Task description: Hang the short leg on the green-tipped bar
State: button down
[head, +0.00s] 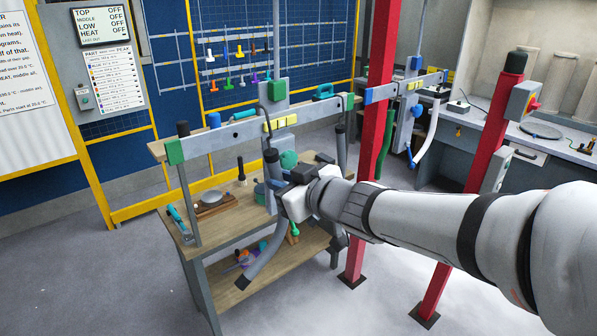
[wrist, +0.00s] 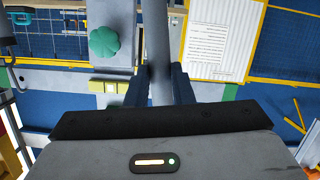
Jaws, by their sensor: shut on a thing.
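My gripper (head: 288,190) is shut on a grey curved leg (head: 268,258) with dark ends, held roughly upright in front of the workbench. In the wrist view the leg's grey tube (wrist: 158,50) stands between the two fingers (wrist: 155,88). The green-tipped bar (head: 225,136) is a long grey rail above the bench, with a green block (head: 174,151) at its left end. The leg's dark top is just below and in front of the bar's middle; I cannot tell whether they touch.
The wooden workbench (head: 215,215) carries tools and a lower shelf. Red posts (head: 378,150) stand to the right, with a blue-tipped bar (head: 400,88) and hanging curved parts behind. A pegboard (head: 300,45) with coloured parts is at the back. The floor at front left is clear.

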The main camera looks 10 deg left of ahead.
jog(key=w+a+f+b, duration=0.3)
jog(key=a+f, duration=0.1)
jog(key=shift+w+b, duration=0.35)
jog(key=shift+b, duration=0.05)
jog(key=shift+r+p, duration=0.1)
jog(key=shift+p, duration=0.2)
dwell(0.8)
jog(key=shift+w+a, duration=0.15)
jog(key=shift+a, duration=0.05)
dwell(0.3)
jog(key=shift+w+a, duration=0.7)
jog(key=shift+a, duration=0.05)
jog(key=shift+w+a, duration=0.1)
jog(key=shift+a, duration=0.05)
dwell(0.5)
